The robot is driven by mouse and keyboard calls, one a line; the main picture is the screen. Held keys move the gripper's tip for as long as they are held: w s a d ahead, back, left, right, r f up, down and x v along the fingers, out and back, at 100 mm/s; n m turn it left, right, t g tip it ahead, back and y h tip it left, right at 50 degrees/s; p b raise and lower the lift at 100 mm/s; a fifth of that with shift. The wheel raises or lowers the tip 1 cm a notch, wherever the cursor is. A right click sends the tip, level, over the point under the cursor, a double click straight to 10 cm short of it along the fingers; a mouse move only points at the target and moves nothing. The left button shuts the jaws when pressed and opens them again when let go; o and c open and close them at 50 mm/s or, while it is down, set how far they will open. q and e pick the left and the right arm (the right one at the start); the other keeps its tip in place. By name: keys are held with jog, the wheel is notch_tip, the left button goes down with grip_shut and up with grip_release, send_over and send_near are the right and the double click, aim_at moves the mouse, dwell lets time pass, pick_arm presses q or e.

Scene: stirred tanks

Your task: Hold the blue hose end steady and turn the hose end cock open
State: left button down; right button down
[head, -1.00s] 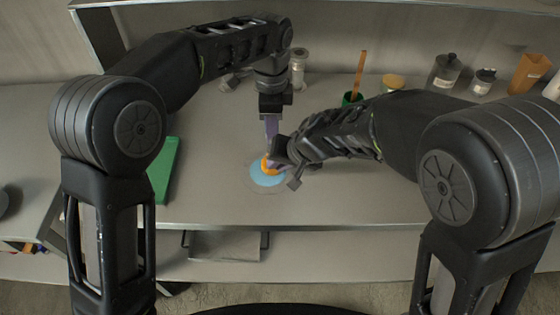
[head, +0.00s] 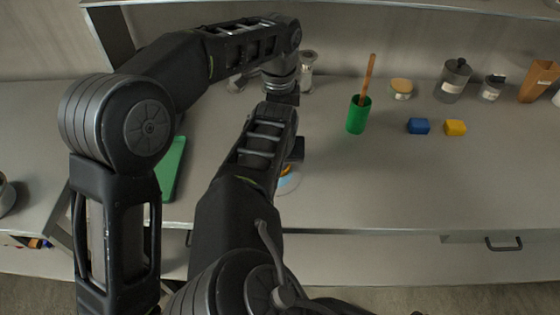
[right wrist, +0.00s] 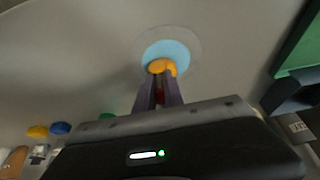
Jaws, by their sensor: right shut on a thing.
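An orange part (right wrist: 161,67), which looks like the cock, sits on a light blue round piece (right wrist: 168,50) on the bench in the right wrist view. My right gripper (right wrist: 160,85) has its two purple fingers closed at the orange part, with a small red bit between them. In the head view only slivers of the orange part (head: 286,168) and the light blue piece (head: 289,184) show beside my right arm, which hides the rest. My left arm reaches in from the back; its fingers are hidden behind my right arm. I cannot make out the hose itself.
A green flat item (head: 171,168) lies on the left of the bench. A green cup (head: 358,118) with a brown stick, a blue block (head: 418,126) and a yellow block (head: 455,128) stand to the right. Jars line the back. The bench's right front is clear.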

jog(key=shift+w+r, duration=0.25)
jog(key=shift+r, duration=0.05)
jog(key=c, duration=1.7)
grip_release()
jog(key=shift+c, duration=0.2)
jog(key=o, duration=0.3)
jog(key=shift+s+f, duration=0.15)
jog(key=shift+d+f, duration=0.1)
